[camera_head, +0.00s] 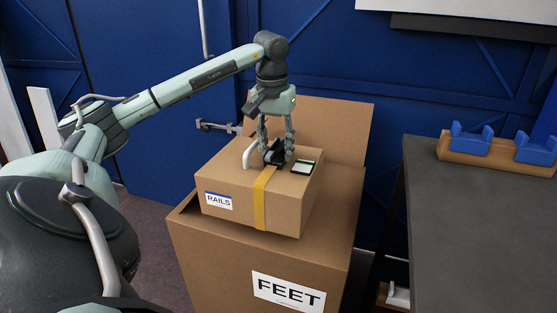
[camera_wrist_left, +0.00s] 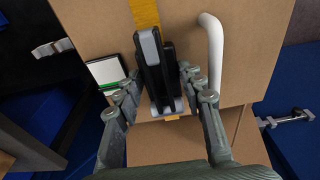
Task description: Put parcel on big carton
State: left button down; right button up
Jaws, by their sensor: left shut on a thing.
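The parcel (camera_head: 228,180) is a brown box with a RAILS label and a yellow strap. It is over the top of the big carton (camera_head: 205,260), which bears a FEET label; I cannot tell whether it rests fully on it. My left gripper (camera_head: 277,154) points down at the top of the parcel and is shut on a black and grey handle (camera_wrist_left: 153,65) there. The parcel (camera_wrist_left: 255,45) fills much of the left wrist view, with a white curved bar beside the handle. My right gripper is not in view.
A raised flap (camera_head: 335,130) of the carton stands behind the parcel. A dark table (camera_head: 475,235) to the right bears blue holders (camera_head: 472,139) on a wooden base. A blue wall (camera_head: 130,70) is behind. The table's near part is clear.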

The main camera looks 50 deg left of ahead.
aim_at(278, 159)
pick_arm(q)
jog(key=shift+w+a+f, duration=0.1)
jog(key=shift+w+f, duration=0.15)
jog(key=shift+w, duration=0.15)
notch_tip(278, 159, down, 3)
jog(key=shift+f, duration=0.45)
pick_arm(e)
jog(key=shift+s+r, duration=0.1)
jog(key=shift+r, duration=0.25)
pick_arm(q)
jog(key=c, duration=0.9)
grip_release()
